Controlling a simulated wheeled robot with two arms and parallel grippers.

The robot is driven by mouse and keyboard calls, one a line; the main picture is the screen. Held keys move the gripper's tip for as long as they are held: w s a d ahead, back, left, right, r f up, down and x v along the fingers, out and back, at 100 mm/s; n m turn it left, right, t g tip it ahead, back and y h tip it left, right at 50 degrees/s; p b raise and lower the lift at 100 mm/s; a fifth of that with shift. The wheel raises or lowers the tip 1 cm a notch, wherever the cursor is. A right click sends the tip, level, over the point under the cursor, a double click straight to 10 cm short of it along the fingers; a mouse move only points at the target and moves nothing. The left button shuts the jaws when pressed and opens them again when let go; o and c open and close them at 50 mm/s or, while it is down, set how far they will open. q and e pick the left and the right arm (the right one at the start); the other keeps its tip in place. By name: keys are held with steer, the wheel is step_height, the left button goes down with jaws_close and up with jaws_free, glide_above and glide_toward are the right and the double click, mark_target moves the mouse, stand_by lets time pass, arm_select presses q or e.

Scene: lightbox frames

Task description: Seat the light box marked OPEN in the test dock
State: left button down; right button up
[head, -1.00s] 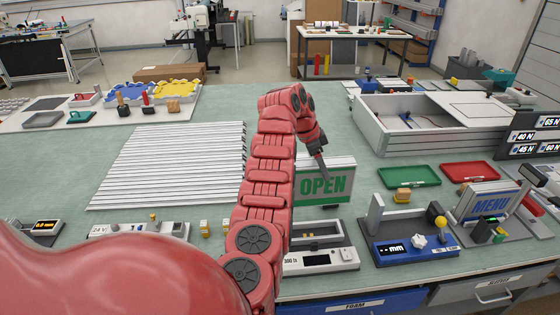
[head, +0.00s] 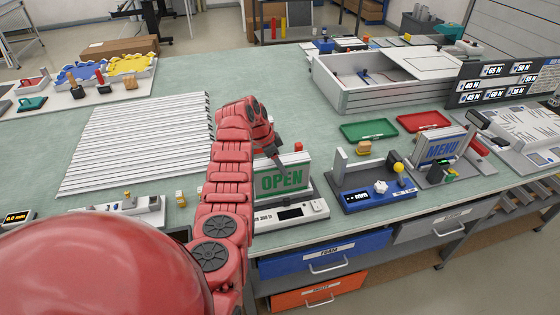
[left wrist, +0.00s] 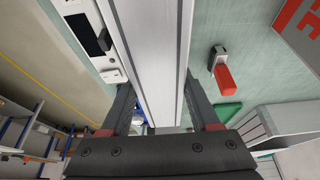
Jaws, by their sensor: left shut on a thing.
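The light box marked OPEN (head: 281,180) is a thin upright panel with green letters. My left gripper (head: 279,160) is shut on its upper edge; in the left wrist view the light box (left wrist: 152,55) shows as a pale bar between the fingers of the left gripper (left wrist: 160,112). My right gripper is out of view.
A blue gauge station (head: 375,196) stands close on the right, with a MENU light box (head: 443,149) beyond it. Green tray (head: 368,130) and red tray (head: 423,121) lie behind. A red-topped piece (head: 298,147) is just behind the panel. Slats (head: 140,140) lie left.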

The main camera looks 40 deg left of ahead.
arm_select(q)
steer(key=shift+f+b, duration=0.35)
steer(key=shift+b, duration=0.05)
steer(key=shift+c, duration=0.6)
jaws_free()
steer(key=shift+r, duration=0.1)
steer(key=b+v, duration=0.2)
steer(key=v, duration=0.4)
steer(key=shift+s+a+r+b, duration=0.1)
steer(key=shift+a+r+b, duration=0.05)
steer(key=shift+b, duration=0.15)
steer(key=v, duration=0.2)
steer(key=p+v, duration=0.1)
steer(key=v, duration=0.1)
steer(key=shift+d+r, duration=0.2)
steer(key=shift+d, duration=0.05)
steer(key=shift+s+a+r+p, duration=0.3)
steer(key=shift+r+p, duration=0.15)
steer(key=shift+r, duration=0.2)
